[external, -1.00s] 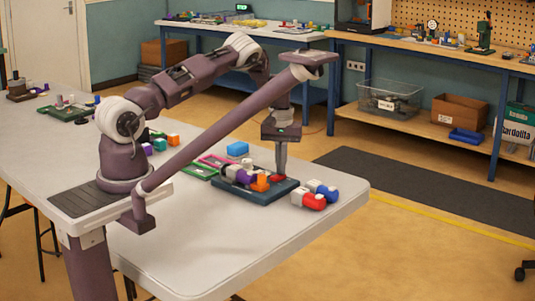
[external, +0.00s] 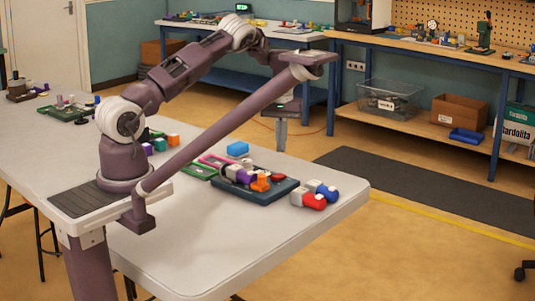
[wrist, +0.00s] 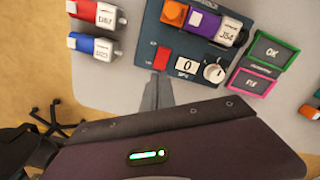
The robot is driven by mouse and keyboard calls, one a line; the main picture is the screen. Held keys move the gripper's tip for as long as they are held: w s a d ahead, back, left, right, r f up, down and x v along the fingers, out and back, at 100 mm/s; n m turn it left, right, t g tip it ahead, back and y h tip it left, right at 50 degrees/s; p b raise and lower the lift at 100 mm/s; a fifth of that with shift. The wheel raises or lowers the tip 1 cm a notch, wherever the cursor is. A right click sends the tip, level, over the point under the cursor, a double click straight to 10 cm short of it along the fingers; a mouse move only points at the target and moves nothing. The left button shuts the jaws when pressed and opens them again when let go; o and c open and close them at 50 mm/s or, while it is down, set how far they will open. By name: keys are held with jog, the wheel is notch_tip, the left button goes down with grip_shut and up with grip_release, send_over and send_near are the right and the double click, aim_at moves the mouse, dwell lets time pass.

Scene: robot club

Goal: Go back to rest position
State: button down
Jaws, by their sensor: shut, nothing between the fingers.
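My gripper (external: 281,149) is shut and empty. In the external view it is raised above the far side of the table, behind the dark blue panel (external: 272,196). In the wrist view its fingers (wrist: 156,92) point toward the near edge of the panel (wrist: 151,32), apart from it. The panel carries a red switch (wrist: 163,58), a white dial (wrist: 214,72), an orange block (wrist: 174,13) and a purple-and-white motor (wrist: 213,27).
Red (external: 314,201) and blue (external: 327,192) motors with white ends lie right of the panel. The table's front (external: 215,245) is clear.

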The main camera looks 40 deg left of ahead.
jog(key=s+d+r+m+t+h, duration=0.1)
jog(key=s+d+r, duration=0.1)
jog(key=s+r, duration=0.9)
jog(key=s+d+r+m+t+h, duration=0.15)
jog(key=s+r, duration=0.45)
jog(key=r, duration=0.8)
jog(key=s+d+m+t+y, duration=0.2)
jog(key=s+m+t, duration=0.1)
jog(key=s, duration=1.8)
jog(key=shift+s+f, duration=0.25)
jog(key=shift+s, duration=0.1)
jog(key=shift+d+m+y, duration=0.1)
jog(key=shift+m+y, duration=0.15)
